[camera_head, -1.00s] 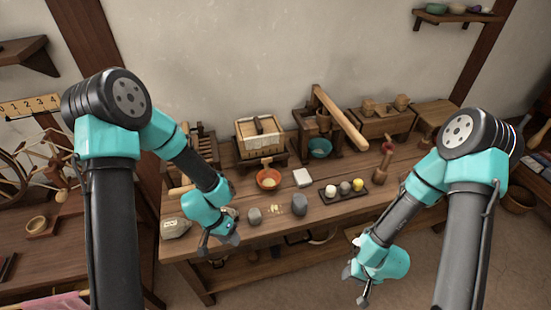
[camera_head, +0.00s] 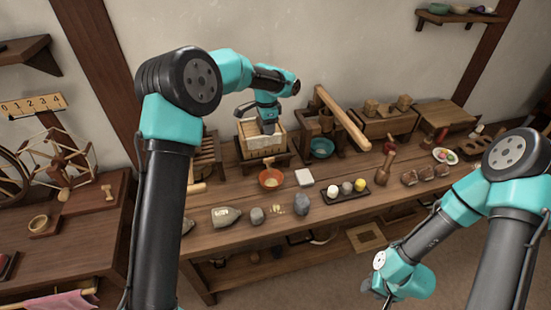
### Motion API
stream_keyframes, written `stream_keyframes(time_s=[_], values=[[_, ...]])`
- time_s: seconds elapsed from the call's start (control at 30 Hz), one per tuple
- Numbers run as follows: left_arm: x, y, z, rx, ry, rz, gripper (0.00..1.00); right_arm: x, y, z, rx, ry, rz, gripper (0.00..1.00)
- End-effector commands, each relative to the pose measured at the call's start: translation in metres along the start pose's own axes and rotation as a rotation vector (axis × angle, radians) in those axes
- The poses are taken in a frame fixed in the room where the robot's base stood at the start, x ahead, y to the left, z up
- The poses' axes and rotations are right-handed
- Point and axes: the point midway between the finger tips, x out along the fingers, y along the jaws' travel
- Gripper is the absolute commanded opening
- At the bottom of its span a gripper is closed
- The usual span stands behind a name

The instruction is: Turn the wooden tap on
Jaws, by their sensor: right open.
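A pale wooden box (camera_head: 248,144) stands on a dark base at the back of the bench. A small wooden spout-like piece, probably the tap (camera_head: 268,161), sticks out at its front, above an orange bowl (camera_head: 270,186). My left gripper (camera_head: 268,128) points down at the top of the box, above and behind the spout. Its fingertips are too small and dark to show whether they are open or touch the box. My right gripper (camera_head: 386,297) hangs low in front of the bench, open and empty, far from the box.
A slanted wooden beam (camera_head: 343,118) rises right of the box, beside a teal bowl (camera_head: 321,153). A mallet (camera_head: 386,166) stands further right.

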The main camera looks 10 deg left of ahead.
Motion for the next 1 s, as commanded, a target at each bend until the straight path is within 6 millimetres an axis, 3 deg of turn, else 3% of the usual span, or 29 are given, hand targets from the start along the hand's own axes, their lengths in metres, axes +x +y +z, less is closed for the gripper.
stream_keyframes(time_s=[0.13,0.53,0.77,1.0], values=[[-0.013,-0.007,-0.001,0.007,-0.018,-0.016,0.38,0.000,0.000,0.000,0.000,0.000,0.000,0.43],[-0.009,-0.006,0.000,0.006,-0.018,-0.014,0.38,0.000,0.000,0.000,0.000,0.000,0.000,0.43],[0.016,-0.006,0.000,0.008,-0.020,-0.012,0.38,0.000,0.000,0.000,0.000,0.000,0.000,0.43],[0.056,-0.007,0.001,0.006,-0.019,-0.012,0.38,0.000,0.000,0.000,0.000,0.000,0.000,0.43]])
